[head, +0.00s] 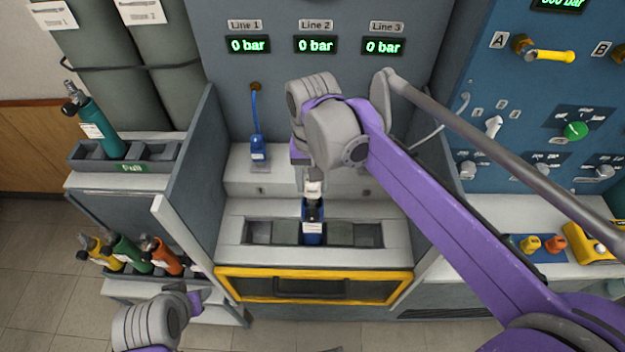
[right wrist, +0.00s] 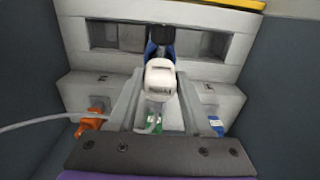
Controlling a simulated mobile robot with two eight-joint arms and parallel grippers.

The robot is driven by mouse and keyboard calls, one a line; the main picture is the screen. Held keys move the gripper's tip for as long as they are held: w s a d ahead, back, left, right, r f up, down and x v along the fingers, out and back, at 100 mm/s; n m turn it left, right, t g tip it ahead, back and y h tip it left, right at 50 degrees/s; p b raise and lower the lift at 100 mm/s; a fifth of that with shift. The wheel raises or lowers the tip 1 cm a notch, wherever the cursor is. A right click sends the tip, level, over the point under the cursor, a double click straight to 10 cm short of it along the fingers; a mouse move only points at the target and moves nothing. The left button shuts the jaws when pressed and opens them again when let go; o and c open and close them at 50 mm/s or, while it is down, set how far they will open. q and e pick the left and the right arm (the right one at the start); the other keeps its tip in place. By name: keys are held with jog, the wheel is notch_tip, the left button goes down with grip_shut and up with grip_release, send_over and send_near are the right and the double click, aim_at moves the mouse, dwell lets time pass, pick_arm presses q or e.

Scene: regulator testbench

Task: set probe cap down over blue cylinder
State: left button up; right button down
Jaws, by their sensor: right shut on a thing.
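The blue cylinder (head: 313,232) stands upright in a middle slot of the bench rack (head: 232,232), its dark valve top showing. My right gripper (head: 313,182) is above it, mostly hidden by my wrist. In the right wrist view my right gripper (right wrist: 160,100) is shut on the white probe cap (right wrist: 160,78). The cap also shows in the head view (head: 314,190), just above the valve top. In the wrist view it overlaps the blue cylinder (right wrist: 151,49); I cannot tell whether they touch. My left gripper (head: 192,299) is low at the left, its jaws unclear.
A blue probe (head: 257,148) stands on the ledge under Line 1. An orange probe (right wrist: 90,122) shows in the wrist view. Grey side walls (head: 187,180) flank the bay. A teal cylinder (head: 100,125) stands in the left rack. All three line displays read 0 bar.

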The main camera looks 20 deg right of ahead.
jog(key=shift+f, duration=0.1)
jog(key=shift+c, duration=1.2)
grip_release()
notch_tip(320, 180, up, 11)
jog(key=shift+f+p, duration=0.1)
jog(key=shift+p, duration=0.3)
